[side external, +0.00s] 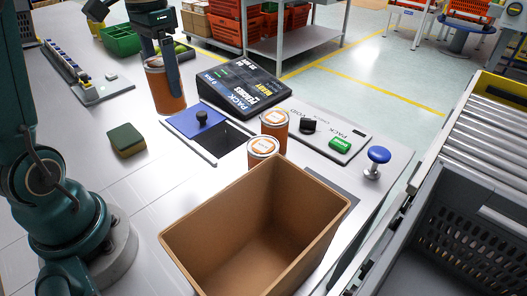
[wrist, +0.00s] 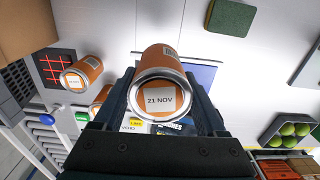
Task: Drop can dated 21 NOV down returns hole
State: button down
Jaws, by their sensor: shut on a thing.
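My gripper (side external: 167,64) is shut on an orange can (side external: 168,93), held upright to the left of the black display. In the wrist view the can (wrist: 160,93) sits between the jaws, and its white lid label reads 21 NOV. The returns hole (side external: 232,137) is a dark square opening in the table, right of and nearer than the held can.
An open cardboard box (side external: 190,240) stands in front of the hole. A tilted black display (side external: 240,84) stands behind it. A control panel with a green button (side external: 340,145) and a blue knob (side external: 378,155) are at right. A green sponge (side external: 126,139) lies at left.

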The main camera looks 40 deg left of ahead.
jog(key=w+f, duration=0.2)
jog(key=w, duration=0.6)
notch_tip(320, 180, down, 10)
jog(key=w, duration=0.2)
jog(key=shift+w+d+r+m, duration=0.15)
jog(key=shift+d+r+m, duration=0.05)
jog(key=shift+d+m, duration=0.2)
grip_release()
jog(key=shift+r, duration=2.6)
jog(key=shift+d, duration=0.1)
